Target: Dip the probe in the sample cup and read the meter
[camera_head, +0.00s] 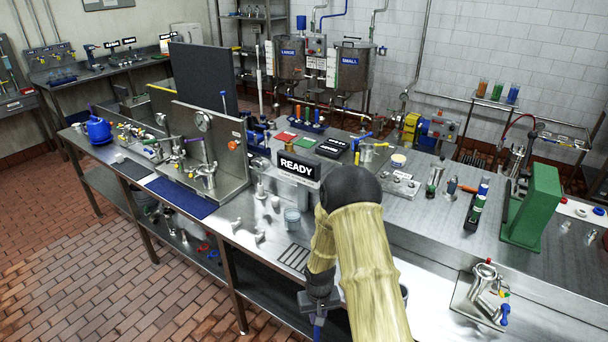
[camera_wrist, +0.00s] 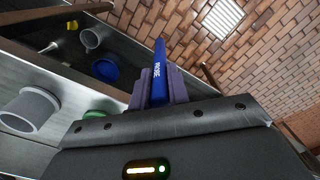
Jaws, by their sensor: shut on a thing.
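My gripper (camera_head: 318,305) hangs low in front of the steel counter's near edge, below my sleeved arm. The handle's lower end shows below the gripper in the head view (camera_head: 318,329); I cannot see a probe tip. A black display reading READY (camera_head: 298,167) stands on the counter. A small grey cup (camera_head: 292,217) stands in front of it, apart from my gripper. I cannot tell whether it is the sample cup.
Small metal fittings (camera_head: 260,236) and a slotted drain (camera_head: 294,257) lie near the counter's front. In the wrist view, a grey cup (camera_wrist: 30,108) and a blue round container (camera_wrist: 104,68) are to the left. A green block (camera_head: 533,205) stands at right.

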